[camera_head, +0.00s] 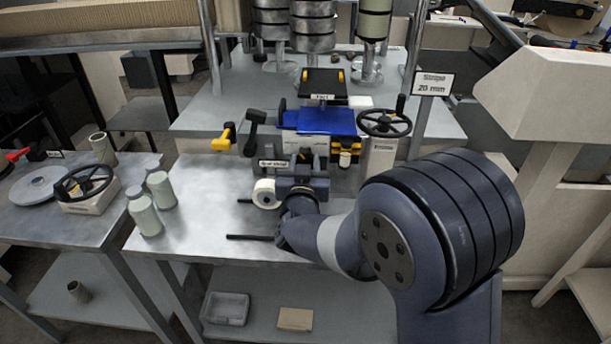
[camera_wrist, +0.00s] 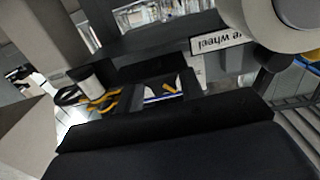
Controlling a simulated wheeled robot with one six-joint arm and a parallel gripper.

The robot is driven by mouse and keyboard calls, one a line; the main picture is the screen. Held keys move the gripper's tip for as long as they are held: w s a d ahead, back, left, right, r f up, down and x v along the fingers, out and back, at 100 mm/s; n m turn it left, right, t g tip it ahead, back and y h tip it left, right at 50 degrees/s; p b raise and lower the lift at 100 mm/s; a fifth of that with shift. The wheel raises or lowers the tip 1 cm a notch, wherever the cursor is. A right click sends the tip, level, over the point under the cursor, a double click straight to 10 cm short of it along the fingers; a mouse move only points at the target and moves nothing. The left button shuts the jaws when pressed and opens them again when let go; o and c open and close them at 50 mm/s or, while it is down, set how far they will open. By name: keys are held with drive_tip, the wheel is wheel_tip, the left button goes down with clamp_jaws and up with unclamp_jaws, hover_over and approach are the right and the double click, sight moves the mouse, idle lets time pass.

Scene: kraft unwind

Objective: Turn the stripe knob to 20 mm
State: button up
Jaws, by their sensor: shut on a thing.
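A sign reading "Stripe 20 mm" (camera_head: 434,85) stands on a post at the right of the machine (camera_head: 325,122). My gripper (camera_head: 301,170) is at the machine's front, just right of a label that seems to read "Score wheel" (camera_head: 272,164). In the wrist view my gripper's dark body (camera_wrist: 175,135) fills the lower part. It is shut on a small part of the machine front. That part is hidden behind the jaws, so I cannot confirm that it is the stripe knob or read any setting on it.
A white roll (camera_head: 265,193) sits close left of my gripper. A black handwheel (camera_head: 384,117) on a pale pedestal stands to the right. A yellow-ended lever (camera_head: 224,137) juts out left. Greenish bottles (camera_head: 160,190) and a dark rod (camera_head: 250,238) are on the bench.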

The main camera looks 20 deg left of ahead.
drive_tip(key=m+b, duration=0.4)
drive_tip(key=shift+a+f+b, duration=0.15)
drive_tip(key=shift+f+b, duration=0.05)
drive_tip(key=shift+b, duration=0.1)
drive_tip(key=shift+r+m+b, duration=0.2)
drive_tip(key=shift+m+b, duration=1)
drive_tip(key=shift+m, duration=0.5)
drive_tip(key=o, duration=1)
drive_tip(key=shift+s, duration=0.1)
drive_tip(key=v, duration=1)
drive_tip(key=shift+s, duration=0.4)
